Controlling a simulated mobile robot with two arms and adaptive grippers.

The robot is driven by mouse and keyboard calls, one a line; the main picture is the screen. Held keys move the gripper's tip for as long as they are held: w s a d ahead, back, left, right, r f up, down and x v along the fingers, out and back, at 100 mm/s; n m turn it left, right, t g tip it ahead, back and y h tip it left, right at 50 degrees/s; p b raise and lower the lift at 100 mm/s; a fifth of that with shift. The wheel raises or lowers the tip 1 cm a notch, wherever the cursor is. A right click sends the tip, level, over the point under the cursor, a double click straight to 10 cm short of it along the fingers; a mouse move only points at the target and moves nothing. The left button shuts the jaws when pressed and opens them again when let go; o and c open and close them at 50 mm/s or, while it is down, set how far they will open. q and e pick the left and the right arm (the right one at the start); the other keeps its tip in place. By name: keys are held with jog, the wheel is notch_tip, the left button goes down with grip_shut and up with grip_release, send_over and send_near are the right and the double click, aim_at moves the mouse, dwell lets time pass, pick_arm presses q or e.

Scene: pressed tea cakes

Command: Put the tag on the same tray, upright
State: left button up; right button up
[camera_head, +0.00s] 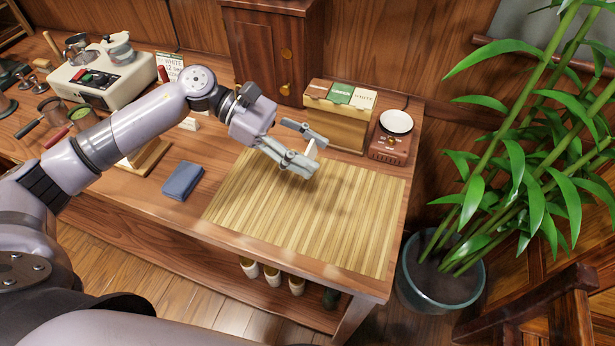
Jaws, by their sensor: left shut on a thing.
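My left gripper (309,152) is shut on a small pale tag (312,149) and holds it above the bamboo mat (300,225). The tag looks roughly upright between the fingertips, and its face and any writing cannot be made out. A light wooden piece that may be a tray (150,160) lies left of the folded blue cloth, partly hidden behind my left arm. I cannot tell for sure which thing is the tray. My right gripper is not in view.
A box with labelled cards (340,112) and a small scale with a white dish (395,122) stand behind the mat. A blue cloth (182,180) lies left of it. A cream machine (107,75) stands at the back left. A potted plant (440,285) stands right of the table.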

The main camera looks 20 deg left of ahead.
aim_at(308, 150)
pick_arm(q)
notch_tip(308, 150, up, 7)
jog(key=shift+r+b, duration=0.1)
jog(key=shift+b, duration=0.3)
jog(key=s+d+f, duration=0.2)
jog(key=s+d, duration=0.1)
jog(key=d, duration=0.1)
jog(key=s+a+f+n+t+y, duration=0.1)
jog(key=a+f+n+t+y, duration=0.1)
jog(key=a+f+n+t, duration=0.5)
jog(key=a+f+t, duration=0.1)
jog(key=a, duration=0.2)
jog(key=shift+n+t+y, duration=0.3)
jog(key=shift+n, duration=0.1)
jog(key=shift+s+d, duration=0.15)
